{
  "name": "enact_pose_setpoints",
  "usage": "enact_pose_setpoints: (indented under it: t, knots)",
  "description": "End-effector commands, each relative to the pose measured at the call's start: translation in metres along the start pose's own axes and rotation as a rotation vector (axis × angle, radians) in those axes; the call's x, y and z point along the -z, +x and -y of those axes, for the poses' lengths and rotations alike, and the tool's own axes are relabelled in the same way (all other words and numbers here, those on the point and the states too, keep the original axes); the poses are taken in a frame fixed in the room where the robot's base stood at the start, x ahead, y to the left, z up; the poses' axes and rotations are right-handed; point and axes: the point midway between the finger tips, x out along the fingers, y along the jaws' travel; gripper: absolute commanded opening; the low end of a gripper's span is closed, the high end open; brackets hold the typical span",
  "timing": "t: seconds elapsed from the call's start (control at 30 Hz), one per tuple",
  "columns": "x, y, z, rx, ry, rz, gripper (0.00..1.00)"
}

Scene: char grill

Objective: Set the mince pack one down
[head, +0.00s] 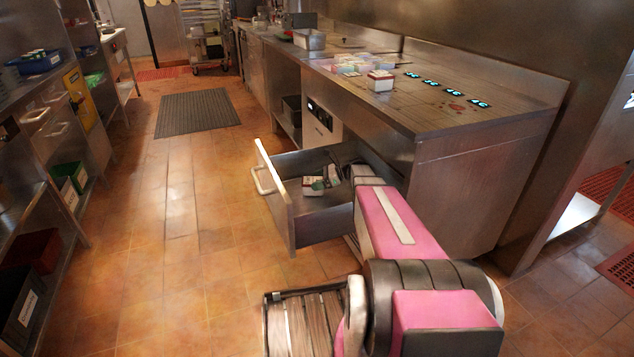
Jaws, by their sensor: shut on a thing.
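My pink and grey arm reaches from the bottom right into an open metal drawer (290,213) under the counter. My gripper (341,172), small and dark at the arm's far end, is inside the drawer space. I cannot tell whether the held pack touches the drawer floor. My arm hides the drawer's right part.
The counter (470,122) above holds a white and red box (380,81), several pale packs (350,64) and a metal pan (309,40). The drawer front with its white handle (262,180) juts into the aisle. Shelves (50,130) line the left; the tiled floor between is clear around a dark mat (196,113).

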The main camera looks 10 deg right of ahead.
Motion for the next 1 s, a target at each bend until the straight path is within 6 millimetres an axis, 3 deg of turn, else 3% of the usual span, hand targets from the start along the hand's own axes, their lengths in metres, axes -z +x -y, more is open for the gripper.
enact_pose_setpoints:
  t: [0.33, 0.37, 0.43, 0.8, 1.0]
  knots:
    - [0.003, 0.001, 0.000, 0.000, -0.001, 0.001, 0.37]
    - [0.003, 0.001, 0.000, 0.000, -0.001, 0.001, 0.73]
    - [0.003, 0.001, 0.000, 0.000, -0.001, 0.001, 0.96]
    - [0.000, 0.000, 0.000, 0.000, -0.001, 0.001, 0.96]
    - [0.000, -0.018, 0.000, 0.001, -0.001, 0.001, 0.96]
